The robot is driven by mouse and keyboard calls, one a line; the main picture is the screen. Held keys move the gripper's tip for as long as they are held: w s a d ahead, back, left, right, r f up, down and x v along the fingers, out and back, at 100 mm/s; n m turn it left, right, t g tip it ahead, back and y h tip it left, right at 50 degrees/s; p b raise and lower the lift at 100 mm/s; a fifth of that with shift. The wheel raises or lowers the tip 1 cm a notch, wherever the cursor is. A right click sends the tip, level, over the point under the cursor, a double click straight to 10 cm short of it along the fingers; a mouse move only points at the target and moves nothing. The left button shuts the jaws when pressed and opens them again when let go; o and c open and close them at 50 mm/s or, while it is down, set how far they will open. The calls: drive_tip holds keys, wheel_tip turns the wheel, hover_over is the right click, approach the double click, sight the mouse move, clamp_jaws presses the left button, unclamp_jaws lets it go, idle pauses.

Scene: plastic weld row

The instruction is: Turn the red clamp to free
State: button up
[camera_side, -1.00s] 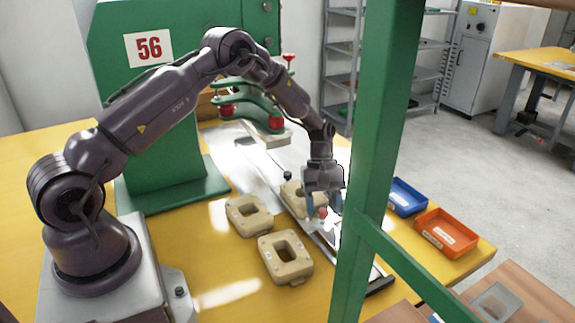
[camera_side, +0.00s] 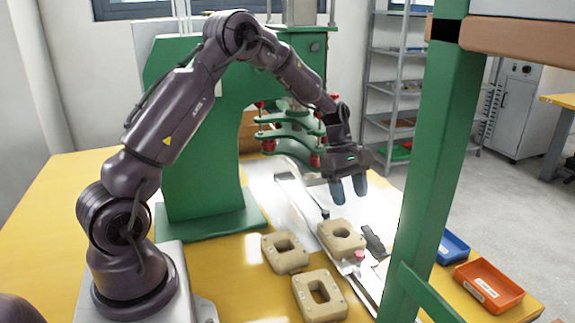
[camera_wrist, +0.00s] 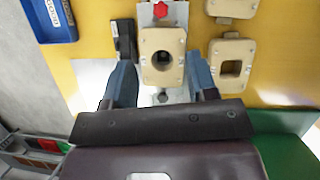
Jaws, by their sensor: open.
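The red clamp (camera_side: 359,256) is a small red knob at the near end of the tan block in the fixture. It shows as a red star-shaped knob (camera_wrist: 158,10) at the top of the wrist view. The tan block (camera_side: 341,238) has a central hole and sits on the metal rail. My gripper (camera_side: 348,190) is open and empty, raised above this block and apart from the clamp. In the wrist view its two blue fingers (camera_wrist: 160,62) are spread on either side of the block in the picture.
Two loose tan blocks (camera_side: 285,253) (camera_side: 320,296) lie left of the rail. A dark bar (camera_side: 374,240) is beside the fixture. Blue (camera_side: 451,250) and orange (camera_side: 490,285) bins stand at right. A green post (camera_side: 436,150) blocks part of the side view. The green press (camera_side: 195,130) stands behind.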

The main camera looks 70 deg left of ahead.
drive_tip(key=s+d+r+m+y, duration=0.2)
drive_tip(key=s+d+r+m, duration=0.2)
drive_tip(key=s+r+m, duration=0.2)
drive_tip(key=s+d+r+m+t+y, duration=0.1)
drive_tip(key=s+d+r+m+y, duration=0.1)
drive_tip(key=s+d+r+m, duration=0.2)
drive_tip(key=shift+s+r+m, duration=1.6)
drive_tip(key=shift+s+m, duration=1.6)
drive_tip(key=shift+s, duration=0.6)
